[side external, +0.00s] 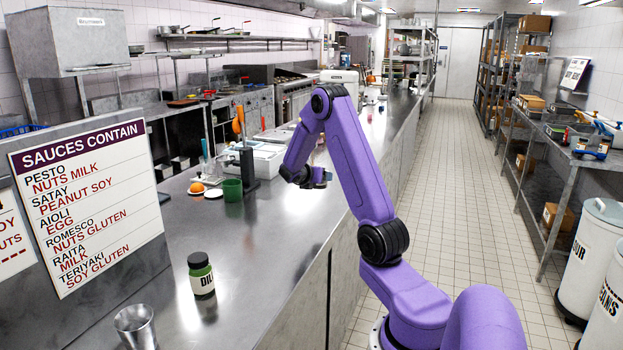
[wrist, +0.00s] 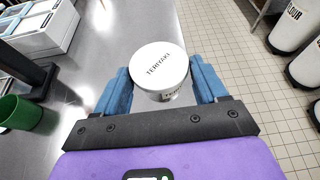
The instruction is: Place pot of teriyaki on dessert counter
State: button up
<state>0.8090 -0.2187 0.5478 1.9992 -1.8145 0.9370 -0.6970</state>
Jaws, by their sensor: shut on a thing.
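The pot of teriyaki (wrist: 160,62) has a white lid printed TERIYAKI and is upright in the wrist view. My gripper (wrist: 160,75) is shut on it, with one blue finger on each side. In the side view my gripper (side external: 318,178) is over the steel counter (side external: 268,232), near its aisle edge. The pot cannot be made out there. I see no label marking a dessert counter.
A DILL jar (side external: 201,274) and a metal cup (side external: 135,327) stand nearer. An allergen board (side external: 90,195) lists teriyaki as soy, gluten. The counter's middle is clear.

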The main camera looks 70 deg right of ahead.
jog(key=w+d+f, duration=0.4)
jog(key=d, duration=0.1)
jog(key=w+d+f, duration=0.2)
jog(key=f, duration=0.1)
jog(key=shift+d+f, duration=0.1)
jog(key=shift+d, duration=0.25)
jog(key=shift+w+d+f, duration=0.35)
jog(key=shift+d+f, duration=0.1)
jog(key=shift+f, duration=0.15)
jog(key=shift+w+f, duration=0.1)
jog(key=shift+f, duration=1.5)
jog(key=shift+f, duration=0.15)
jog(key=o, duration=1.1)
